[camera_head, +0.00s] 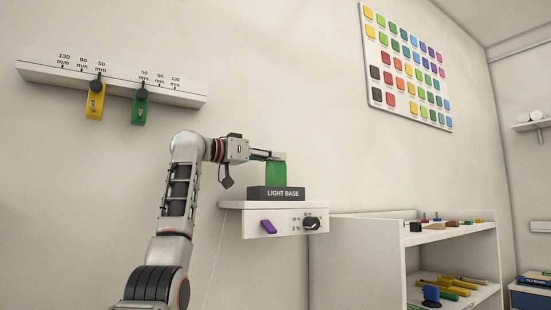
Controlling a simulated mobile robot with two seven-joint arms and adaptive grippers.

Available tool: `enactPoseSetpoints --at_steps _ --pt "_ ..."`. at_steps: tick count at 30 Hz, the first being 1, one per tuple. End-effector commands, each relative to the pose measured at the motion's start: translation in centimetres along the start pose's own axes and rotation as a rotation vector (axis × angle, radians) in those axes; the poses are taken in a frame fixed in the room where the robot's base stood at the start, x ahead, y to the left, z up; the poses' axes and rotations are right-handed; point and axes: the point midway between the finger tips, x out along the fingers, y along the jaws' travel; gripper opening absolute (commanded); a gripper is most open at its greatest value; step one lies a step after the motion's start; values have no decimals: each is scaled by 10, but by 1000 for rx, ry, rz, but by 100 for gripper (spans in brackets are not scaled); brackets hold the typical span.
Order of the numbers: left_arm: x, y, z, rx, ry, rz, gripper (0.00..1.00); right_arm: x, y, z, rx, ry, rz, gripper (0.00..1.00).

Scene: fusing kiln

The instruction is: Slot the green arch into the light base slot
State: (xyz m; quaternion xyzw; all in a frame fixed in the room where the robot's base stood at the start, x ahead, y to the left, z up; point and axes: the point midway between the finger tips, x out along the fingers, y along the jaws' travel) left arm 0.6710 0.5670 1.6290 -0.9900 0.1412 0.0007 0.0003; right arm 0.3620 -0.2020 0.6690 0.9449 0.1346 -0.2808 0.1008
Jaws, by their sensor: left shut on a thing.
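The green arch (276,174) stands upright at the top of the dark light base (276,193), which carries the words LIGHT BASE. My left gripper (279,156) reaches in from the left and is shut on the arch's upper end. The arch's lower edge meets the top of the base in the picture. I cannot tell how deep it sits in the slot, and the slot itself is hidden. My right gripper is not in view.
A white rail (180,96) holds a yellow tag (95,104) and a green tag (139,108). A stocked shelf unit (365,255) stands at right.

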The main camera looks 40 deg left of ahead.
Motion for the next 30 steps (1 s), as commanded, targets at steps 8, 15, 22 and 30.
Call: enactPoseSetpoints --at_steps 8,15,22,30 --pt "0 0 -1 -1 2 1 0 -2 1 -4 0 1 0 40" --pt "0 0 -1 0 2 1 0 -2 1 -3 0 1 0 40" --pt "0 0 1 0 2 0 0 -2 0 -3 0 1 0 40" --pt "-1 0 4 0 2 0 0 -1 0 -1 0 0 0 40"
